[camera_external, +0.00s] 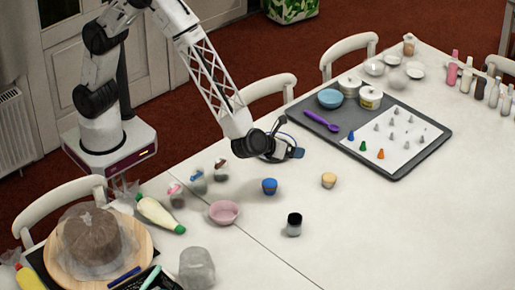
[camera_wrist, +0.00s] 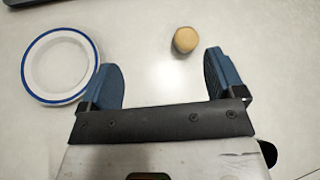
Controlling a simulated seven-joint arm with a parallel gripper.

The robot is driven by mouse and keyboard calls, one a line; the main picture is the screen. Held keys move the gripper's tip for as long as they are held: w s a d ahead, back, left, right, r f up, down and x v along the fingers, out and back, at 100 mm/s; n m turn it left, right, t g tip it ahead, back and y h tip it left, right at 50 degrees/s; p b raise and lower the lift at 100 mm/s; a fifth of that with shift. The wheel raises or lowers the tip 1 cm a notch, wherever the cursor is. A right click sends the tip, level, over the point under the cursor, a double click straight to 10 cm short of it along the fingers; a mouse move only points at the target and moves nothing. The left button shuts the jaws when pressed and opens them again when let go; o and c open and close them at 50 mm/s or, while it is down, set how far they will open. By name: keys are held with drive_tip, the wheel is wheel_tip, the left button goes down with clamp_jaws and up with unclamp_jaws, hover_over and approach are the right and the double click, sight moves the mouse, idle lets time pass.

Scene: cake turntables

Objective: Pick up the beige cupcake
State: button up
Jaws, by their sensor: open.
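The beige cupcake (camera_external: 328,180) stands on the white table, right of a small blue cup-like thing (camera_external: 269,186). In the wrist view the beige cupcake (camera_wrist: 186,39) shows as a small round tan top, ahead of the fingertips and between their lines, nearer the right finger. My gripper (camera_external: 284,150) is above the table, up and left of the cupcake in the external view. In the wrist view my gripper (camera_wrist: 160,62) has its two blue fingers wide apart with nothing between them.
A white round thing with a blue rim (camera_wrist: 60,66) lies beside the left finger in the wrist view. A dark tray (camera_external: 430,150) with a white sheet and small coloured cones is to the right.

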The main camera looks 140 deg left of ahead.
sight(325, 177)
drive_tip(key=w+a+f+m, duration=0.1)
drive_tip(key=w+f, duration=0.1)
drive_tip(key=f, duration=0.1)
drive_tip(key=w+a+f+m+t, duration=0.1)
drive_tip(key=w+a+f+m, duration=0.1)
drive_tip(key=f, duration=0.2)
drive_tip(key=w+a+f+m+t, duration=0.1)
drive_tip(key=w+f, duration=0.1)
drive_tip(key=f, duration=0.1)
drive_tip(key=shift+w+a+f+m, duration=0.2)
drive_tip(key=shift+f+m, duration=0.1)
drive_tip(key=shift+f, duration=0.1)
drive_tip(key=shift+x, duration=1.25)
drive_tip(key=shift+a, duration=0.1)
drive_tip(key=shift+x, duration=2.55)
drive_tip(key=shift+w, duration=0.1)
drive_tip(key=c, duration=1)
